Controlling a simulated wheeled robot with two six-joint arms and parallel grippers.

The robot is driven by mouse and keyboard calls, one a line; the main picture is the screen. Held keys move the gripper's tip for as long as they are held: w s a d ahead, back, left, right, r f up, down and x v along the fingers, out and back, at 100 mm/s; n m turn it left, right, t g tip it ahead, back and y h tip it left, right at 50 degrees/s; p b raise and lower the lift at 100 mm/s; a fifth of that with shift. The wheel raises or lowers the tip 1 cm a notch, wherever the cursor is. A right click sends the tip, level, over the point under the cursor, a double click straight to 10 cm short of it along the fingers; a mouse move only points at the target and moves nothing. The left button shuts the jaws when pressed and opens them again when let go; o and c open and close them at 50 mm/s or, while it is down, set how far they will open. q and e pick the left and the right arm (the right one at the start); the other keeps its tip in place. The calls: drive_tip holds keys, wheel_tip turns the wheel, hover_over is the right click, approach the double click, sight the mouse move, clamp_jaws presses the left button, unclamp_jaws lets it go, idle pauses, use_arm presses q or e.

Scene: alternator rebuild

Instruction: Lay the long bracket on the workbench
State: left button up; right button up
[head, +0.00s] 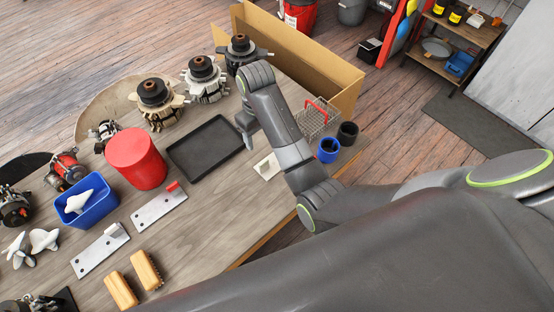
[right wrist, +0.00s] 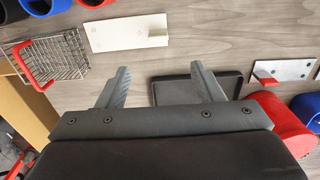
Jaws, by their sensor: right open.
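Several flat plates with a raised tab lie on the workbench (head: 205,215); I cannot tell for sure which is the long bracket. A white plate (right wrist: 118,32) lies flat ahead of my right gripper; in the head view it (head: 267,166) is partly hidden by my arm. A grey plate with a red tab (head: 158,208) lies beside the red canister, also in the right wrist view (right wrist: 283,70). Another pale plate (head: 100,250) lies nearer the front. My right gripper (right wrist: 158,75) is open and empty above the bench, between the white plate and the black tray. My left gripper is out of view.
A black tray (head: 170,151) is close to my right gripper. A wire basket (head: 318,118) and black and blue cups (head: 328,151) stand at the bench's right end. A red canister (head: 136,160), a blue bin (head: 75,212) and alternator parts (head: 155,100) crowd the left and back.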

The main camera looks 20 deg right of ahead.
drive_tip(key=b, duration=0.3)
approach(263, 161)
drive_tip(key=shift+s+f, duration=0.35)
wheel_tip(263, 161, down, 5)
drive_tip(key=shift+f+p, duration=0.2)
drive_tip(key=shift+p, duration=0.4)
drive_tip(key=shift+w+f, duration=0.1)
drive_tip(key=shift+f, duration=0.95)
drive_tip(key=shift+w+f+p, duration=0.1)
drive_tip(key=shift+f+p, duration=0.35)
drive_tip(key=shift+f, duration=1.6)
clamp_jaws()
drive_tip(key=shift+w+r, duration=0.1)
drive_tip(key=shift+r, duration=0.05)
